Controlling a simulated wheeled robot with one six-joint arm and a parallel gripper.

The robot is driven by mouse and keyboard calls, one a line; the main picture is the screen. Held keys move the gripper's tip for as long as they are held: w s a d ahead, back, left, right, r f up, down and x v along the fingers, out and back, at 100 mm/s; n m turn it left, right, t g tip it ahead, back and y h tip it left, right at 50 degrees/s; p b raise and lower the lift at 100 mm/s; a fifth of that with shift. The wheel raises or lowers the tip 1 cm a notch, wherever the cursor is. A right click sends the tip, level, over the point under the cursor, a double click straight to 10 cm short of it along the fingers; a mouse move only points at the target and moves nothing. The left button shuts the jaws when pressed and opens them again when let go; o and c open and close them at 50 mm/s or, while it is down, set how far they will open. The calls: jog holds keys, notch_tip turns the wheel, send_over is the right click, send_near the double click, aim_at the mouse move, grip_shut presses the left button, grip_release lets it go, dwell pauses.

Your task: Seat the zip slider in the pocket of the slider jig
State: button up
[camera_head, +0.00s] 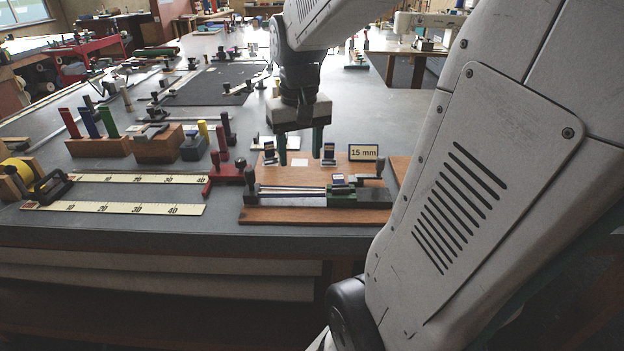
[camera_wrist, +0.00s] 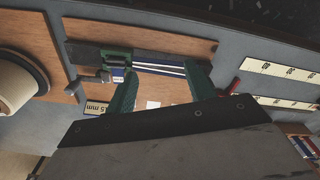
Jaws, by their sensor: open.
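My gripper (camera_head: 299,148) is open above the rear of the wooden board, fingers pointing down, with nothing seen between them. Its green fingers also show in the wrist view (camera_wrist: 160,90). The slider jig (camera_head: 312,196) lies on the board's front part, with pale strips along it and a dark green block (camera_head: 360,196) at its right. It also shows in the wrist view (camera_wrist: 150,62). A small grey and dark piece (camera_head: 338,180) sits by the green block. Two similar small pieces stand behind, left (camera_head: 270,152) and right (camera_head: 329,153). I cannot tell which is the zip slider, and the pocket is not clear.
A "15 mm" sign (camera_head: 363,152) stands at the board's back right. A red clamp (camera_head: 226,172) stands close at the left. Two yellow rulers (camera_head: 115,208) and wooden blocks with coloured pegs (camera_head: 100,145) lie farther left. A pale roll (camera_wrist: 18,85) lies beside the board.

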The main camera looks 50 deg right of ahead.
aim_at(338, 175)
jog(key=d+f+m, duration=0.1)
jog(key=d+f, duration=0.1)
jog(key=d, duration=0.3)
jog(key=d+f+m, duration=0.1)
jog(key=d, duration=0.4)
jog(key=d+f+m, duration=0.1)
jog(key=d+f, duration=0.1)
jog(key=d, duration=0.3)
jog(key=shift+w+d+f+m+g, duration=0.2)
jog(key=shift+w+f+m+g, duration=0.1)
jog(key=shift+w+f, duration=0.1)
jog(key=f, duration=0.7)
jog(key=shift+w+f, duration=0.25)
jog(key=shift+f, duration=0.1)
jog(key=shift+c, duration=0.3)
grip_shut()
jog(key=shift+r, duration=0.1)
